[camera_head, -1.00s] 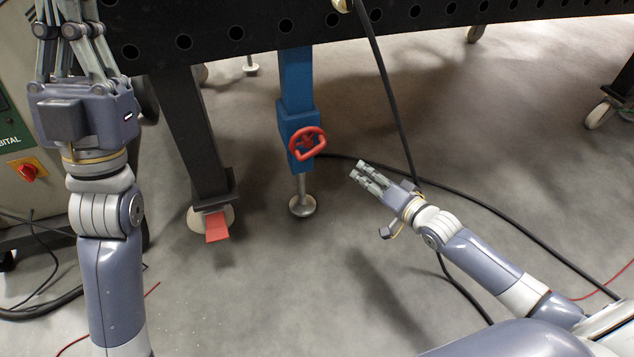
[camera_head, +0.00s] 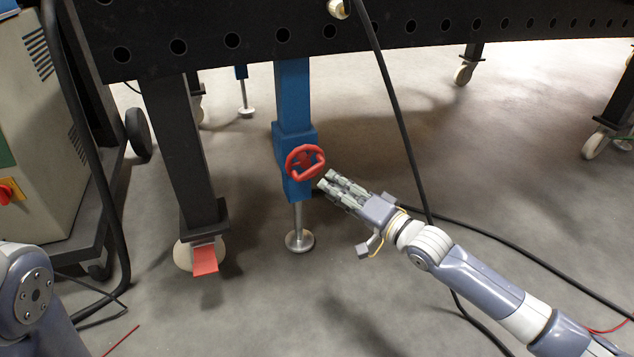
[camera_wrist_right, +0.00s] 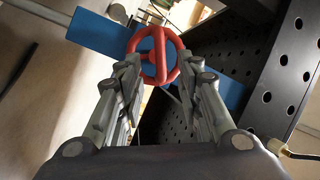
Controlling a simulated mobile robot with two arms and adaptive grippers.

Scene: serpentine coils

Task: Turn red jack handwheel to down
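The red handwheel (camera_head: 305,161) sits on the front of the blue jack (camera_head: 293,110) under the black table. My right gripper (camera_head: 325,180) reaches in from the lower right, its fingertips close to the wheel's lower right rim. In the right wrist view the red handwheel (camera_wrist_right: 154,54) lies straight ahead, between and just beyond the fingertips. The right gripper (camera_wrist_right: 157,70) is open, with one finger on each side of the wheel. I cannot tell whether the fingers touch the rim. My left gripper is out of view; only part of my left arm shows at the lower left.
The black perforated table (camera_head: 420,30) spans the top. A table leg (camera_head: 180,145) with a red caster pedal (camera_head: 205,260) stands left of the jack. A machine cabinet (camera_head: 35,120) stands at the far left.

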